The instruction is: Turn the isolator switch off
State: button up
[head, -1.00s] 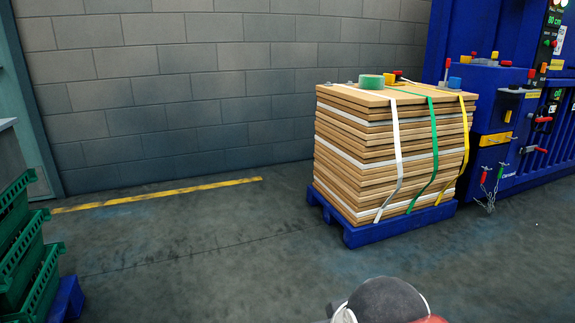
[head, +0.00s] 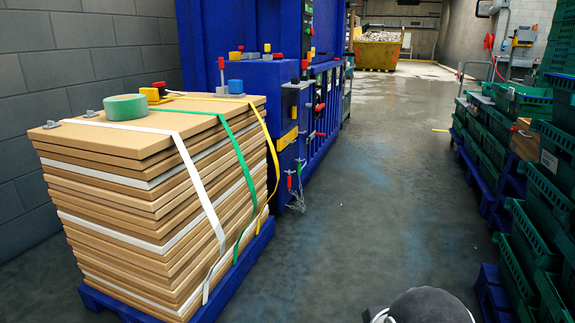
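I cannot clearly pick out the isolator switch. A blue machine (head: 210,35) stands at centre left in the head view, with a narrow panel (head: 307,25) of small buttons and several red-handled parts on its side. On the far right wall, a small grey box (head: 523,38) carries yellow and red details. Either could bear the switch, but both are too small to tell. My gripper is not in view; only a dark rounded part of my own arm shows at the bottom edge.
A strapped cardboard stack (head: 150,215) on a blue pallet (head: 238,268) fills the left, with a green tape roll (head: 126,107) on top. Green crates (head: 535,230) line the right side. Open floor (head: 385,190) runs between them toward a yellow skip (head: 377,55).

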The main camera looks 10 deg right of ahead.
aim_at(292, 113)
jog(key=i+l+z, duration=0.15)
jog(key=i+z, duration=0.15)
jog(key=i, duration=0.25)
jog(key=i+z, duration=0.3)
jog(key=i, duration=0.25)
jog(key=i+l+u, duration=0.2)
jog(key=i+u, duration=0.25)
jog(key=i+l+u, duration=1.15)
jog(key=l, duration=0.2)
jog(key=i+l+u, duration=0.1)
jog(key=l+u, duration=0.15)
jog(key=l, duration=0.2)
jog(key=i+l+u, duration=0.2)
jog(key=l, duration=0.25)
jog(key=k, duration=0.1)
